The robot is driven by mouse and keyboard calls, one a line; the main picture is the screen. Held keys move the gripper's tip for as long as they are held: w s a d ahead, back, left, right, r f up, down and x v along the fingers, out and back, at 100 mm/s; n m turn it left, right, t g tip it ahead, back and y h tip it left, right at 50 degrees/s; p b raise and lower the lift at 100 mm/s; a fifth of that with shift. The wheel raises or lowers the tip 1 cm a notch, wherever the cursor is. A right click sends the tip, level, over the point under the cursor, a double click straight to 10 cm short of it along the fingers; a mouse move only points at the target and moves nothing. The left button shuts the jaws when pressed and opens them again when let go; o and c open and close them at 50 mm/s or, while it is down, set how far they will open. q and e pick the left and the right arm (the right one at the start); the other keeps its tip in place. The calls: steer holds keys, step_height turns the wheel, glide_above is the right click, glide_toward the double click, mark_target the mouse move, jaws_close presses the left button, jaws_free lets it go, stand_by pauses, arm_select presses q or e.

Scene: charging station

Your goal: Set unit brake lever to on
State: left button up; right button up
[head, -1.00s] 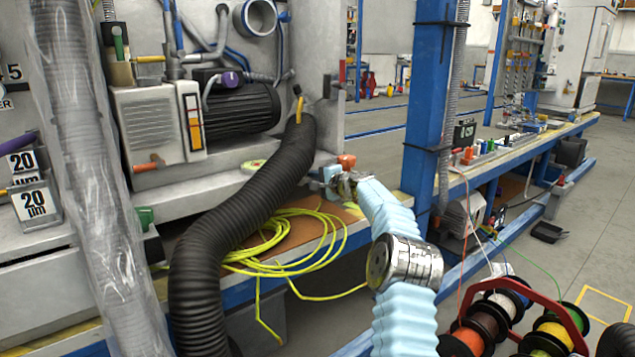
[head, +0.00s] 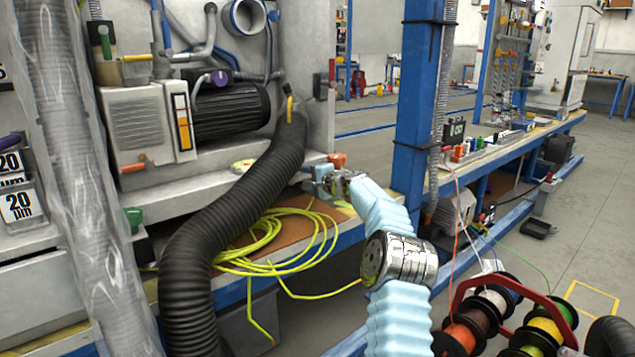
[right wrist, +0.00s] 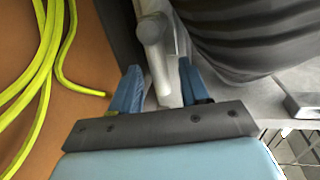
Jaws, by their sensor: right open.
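My right gripper (head: 324,180) is at the bench edge beside the black corrugated hose, just below a small orange piece (head: 337,160). In the right wrist view its two blue fingers (right wrist: 160,82) are apart, with a pale grey lever-like bar (right wrist: 155,50) with a rounded boss running between them. I cannot tell whether the fingers touch this bar, or whether it is the unit brake lever. A red-handled lever (head: 331,74) is on the grey side panel above the gripper. My left gripper is not in view.
The thick black hose (head: 225,215) runs left of my right arm. Yellow cable (head: 265,245) lies coiled on the brown bench top. A blue post (head: 415,110) stands to the right of my forearm. Cable spools on a red frame (head: 505,320) are at the lower right.

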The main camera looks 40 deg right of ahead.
steer(key=b+v, duration=0.3)
steer(key=v, duration=1)
steer(key=shift+a, duration=0.1)
